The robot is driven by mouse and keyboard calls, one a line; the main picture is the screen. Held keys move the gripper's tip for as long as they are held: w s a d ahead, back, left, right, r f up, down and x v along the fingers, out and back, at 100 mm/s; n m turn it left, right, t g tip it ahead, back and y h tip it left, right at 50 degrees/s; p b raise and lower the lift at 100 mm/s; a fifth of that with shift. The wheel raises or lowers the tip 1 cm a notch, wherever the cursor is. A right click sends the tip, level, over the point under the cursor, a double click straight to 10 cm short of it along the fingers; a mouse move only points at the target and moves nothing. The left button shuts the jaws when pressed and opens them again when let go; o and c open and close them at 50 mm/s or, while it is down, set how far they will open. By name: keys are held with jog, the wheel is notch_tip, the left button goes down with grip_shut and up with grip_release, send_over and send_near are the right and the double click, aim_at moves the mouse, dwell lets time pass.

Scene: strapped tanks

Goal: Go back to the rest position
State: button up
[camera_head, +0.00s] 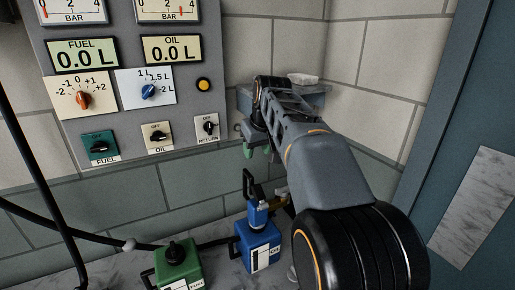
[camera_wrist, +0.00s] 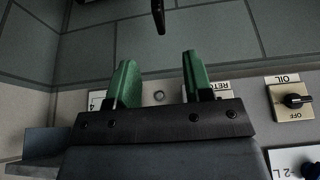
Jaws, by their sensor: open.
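My gripper (camera_head: 258,151) hangs at the end of my arm, to the right of the panel's RETURN switch (camera_head: 209,126) and above the blue tank (camera_head: 259,247). In the wrist view its two green fingers (camera_wrist: 161,82) stand apart with nothing between them. A black bar-like piece (camera_wrist: 158,14) shows beyond the fingertips at the top of the wrist view; I cannot tell what it belongs to. The green tank (camera_head: 178,268) stands at the lower left of the blue tank. My arm hides part of the wall and the corner behind it.
The grey control panel (camera_head: 131,100) carries gauges, FUEL and OIL displays reading 0.0 L, knobs and switches. A small grey shelf (camera_head: 316,98) with a pale object (camera_head: 303,79) is behind my arm. Black hoses cross the lower left. A blue-grey door-like surface (camera_head: 470,130) stands right.

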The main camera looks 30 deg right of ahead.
dwell(0.4)
jog(key=shift+m, duration=0.9)
jog(key=f, duration=0.2)
jog(key=s+f, duration=0.1)
jog(key=f, duration=0.2)
jog(key=s+a+f, duration=0.1)
jog(key=f, duration=0.1)
jog(key=shift+f, duration=0.3)
jog(key=s+a+f+n, duration=0.1)
jog(key=s+a+f, duration=0.4)
jog(key=s+f, duration=0.1)
jog(key=s+a+f, duration=0.5)
jog(key=s, duration=0.4)
jog(key=shift+f+n+g, duration=0.3)
jog(key=shift+f+n, duration=0.05)
jog(key=shift+n, duration=0.05)
